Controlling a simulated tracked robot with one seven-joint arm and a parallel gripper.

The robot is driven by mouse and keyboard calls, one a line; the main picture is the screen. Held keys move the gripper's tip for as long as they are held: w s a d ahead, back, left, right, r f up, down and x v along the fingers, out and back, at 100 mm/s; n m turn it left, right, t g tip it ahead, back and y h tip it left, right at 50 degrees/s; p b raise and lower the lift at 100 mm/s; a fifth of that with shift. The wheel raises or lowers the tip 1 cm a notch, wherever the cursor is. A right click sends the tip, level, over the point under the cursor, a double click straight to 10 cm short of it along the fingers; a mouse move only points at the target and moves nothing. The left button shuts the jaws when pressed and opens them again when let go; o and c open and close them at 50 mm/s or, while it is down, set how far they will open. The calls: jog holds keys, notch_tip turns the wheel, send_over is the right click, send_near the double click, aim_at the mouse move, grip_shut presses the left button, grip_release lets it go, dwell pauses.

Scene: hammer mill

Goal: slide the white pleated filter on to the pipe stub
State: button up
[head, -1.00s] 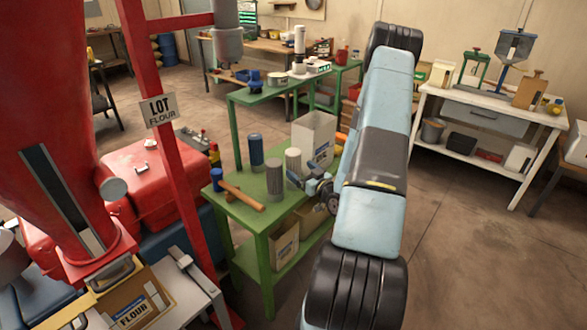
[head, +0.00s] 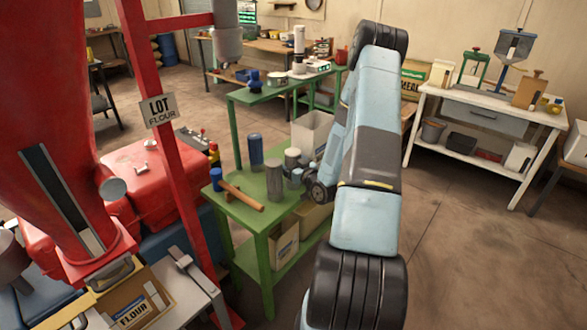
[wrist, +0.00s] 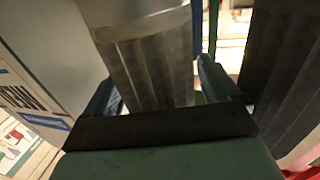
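The white pleated filter (head: 292,156) stands upright on the green bench (head: 243,216), partly hidden by my gripper. My gripper (head: 299,174) is low beside it. In the wrist view the pleated filter (wrist: 150,65) stands between the two fingers of my gripper (wrist: 160,88). The fingers are apart, with a narrow gap showing at the right one; I see no firm grip. A short round pipe stub (head: 113,189) juts from the red machine at the left. I cannot tell for sure that it is the task's stub.
A grey pleated cylinder (head: 274,181) and a dark blue one (head: 256,152) stand close to the filter. A white box (head: 312,130) is behind it. A red post (head: 175,180) stands between bench and machine.

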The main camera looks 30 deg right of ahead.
jog(key=c, duration=1)
jog(key=shift+c, duration=0.5)
jog(key=shift+r, duration=0.1)
